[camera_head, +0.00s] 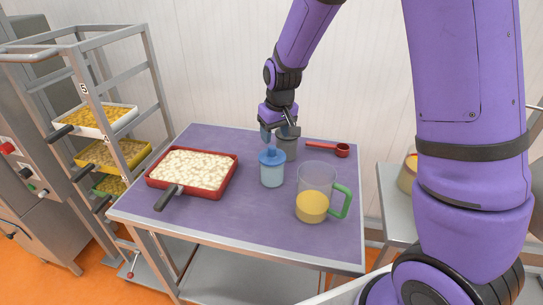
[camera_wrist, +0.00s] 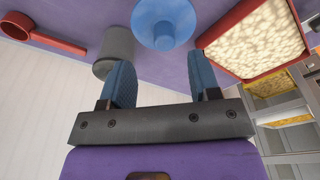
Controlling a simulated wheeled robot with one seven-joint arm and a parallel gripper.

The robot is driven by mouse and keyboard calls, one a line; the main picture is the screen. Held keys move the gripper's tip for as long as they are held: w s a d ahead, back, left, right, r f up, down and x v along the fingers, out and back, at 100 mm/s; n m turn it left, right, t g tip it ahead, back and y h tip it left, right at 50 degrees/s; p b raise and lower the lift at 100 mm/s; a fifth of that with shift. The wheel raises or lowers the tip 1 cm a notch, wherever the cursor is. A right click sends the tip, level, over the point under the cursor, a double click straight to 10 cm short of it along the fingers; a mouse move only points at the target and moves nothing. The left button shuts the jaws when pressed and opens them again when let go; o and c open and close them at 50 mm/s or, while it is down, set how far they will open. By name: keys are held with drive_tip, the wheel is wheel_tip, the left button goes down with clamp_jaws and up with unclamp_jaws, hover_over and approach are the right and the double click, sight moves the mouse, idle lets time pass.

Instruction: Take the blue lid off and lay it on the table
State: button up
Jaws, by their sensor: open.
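The blue lid (camera_head: 272,157) sits on a light blue, see-through jar (camera_head: 272,175) standing upright near the middle of the purple-topped table (camera_head: 245,225). The lid has a small knob on top. In the wrist view the blue lid (camera_wrist: 160,33) shows at the top, seen from above, beyond the fingertips. My gripper (camera_head: 279,135) is open and empty, just above and behind the lid, apart from it. In the wrist view my gripper (camera_wrist: 162,72) has its two blue fingers wide apart, with nothing between them. The jar's body is mostly hidden there.
A grey canister (camera_head: 288,146) stands close behind the jar, near my gripper. A red tray (camera_head: 220,184) of pale pieces is to the left, a green-handled pitcher (camera_head: 312,205) to the right. A red scoop (camera_head: 342,150) lies behind. The table's front middle is clear.

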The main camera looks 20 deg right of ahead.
sight(272, 147)
drive_tip(key=shift+w+a+f, duration=0.1)
drive_tip(key=shift+w+f, duration=0.1)
drive_tip(key=shift+f, duration=0.75)
drive_tip(key=shift+w+a+f, duration=0.15)
drive_tip(key=shift+f, duration=0.85)
drive_tip(key=shift+w+a+f, duration=0.1)
drive_tip(key=shift+w+f, duration=0.1)
drive_tip(key=shift+f, duration=0.75)
drive_tip(key=c, duration=1)
